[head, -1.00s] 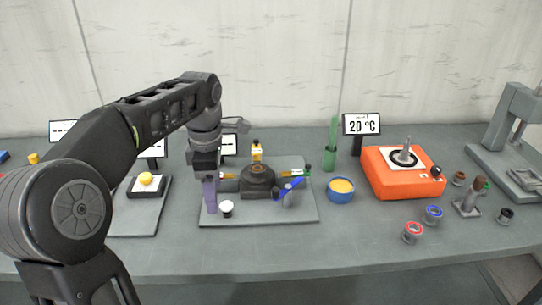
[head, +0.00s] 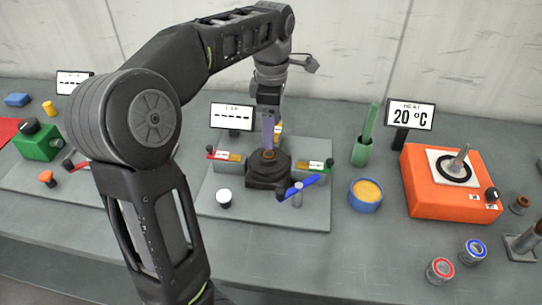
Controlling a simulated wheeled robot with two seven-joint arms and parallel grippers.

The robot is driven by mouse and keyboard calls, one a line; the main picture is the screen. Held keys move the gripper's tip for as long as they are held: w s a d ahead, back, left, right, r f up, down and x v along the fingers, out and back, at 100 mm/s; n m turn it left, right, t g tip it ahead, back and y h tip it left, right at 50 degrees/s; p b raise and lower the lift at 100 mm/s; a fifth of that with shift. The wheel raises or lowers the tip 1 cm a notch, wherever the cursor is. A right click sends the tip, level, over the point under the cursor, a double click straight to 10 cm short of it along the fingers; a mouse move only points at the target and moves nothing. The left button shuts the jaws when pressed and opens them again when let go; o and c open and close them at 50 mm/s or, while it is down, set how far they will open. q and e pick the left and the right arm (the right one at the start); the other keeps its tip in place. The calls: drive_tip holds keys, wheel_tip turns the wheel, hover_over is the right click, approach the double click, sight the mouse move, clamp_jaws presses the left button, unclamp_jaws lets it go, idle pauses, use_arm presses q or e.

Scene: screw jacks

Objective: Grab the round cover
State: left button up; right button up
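My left gripper (head: 268,134), with purple fingers, points down just above and behind the middle of a dark round cover-like piece (head: 267,170) with a brown centre. That piece sits on a dark square base on the grey plate (head: 310,218). I cannot tell whether the fingertips touch it. The fingers overlap from this angle, so their opening is hidden. No other piece in view is clearly a round cover. My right gripper is not in view.
A blue-handled lever (head: 301,187) and a white-topped knob (head: 224,197) stand close to the round piece. A display (head: 232,116) stands behind.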

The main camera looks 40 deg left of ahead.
sight(272, 154)
use_arm(q)
drive_tip(key=shift+f, duration=1.35)
wheel_tip(272, 154, down, 5)
drive_tip(key=shift+f+p, duration=0.1)
drive_tip(key=shift+p, duration=0.3)
drive_tip(key=shift+c, duration=0.5)
clamp_jaws()
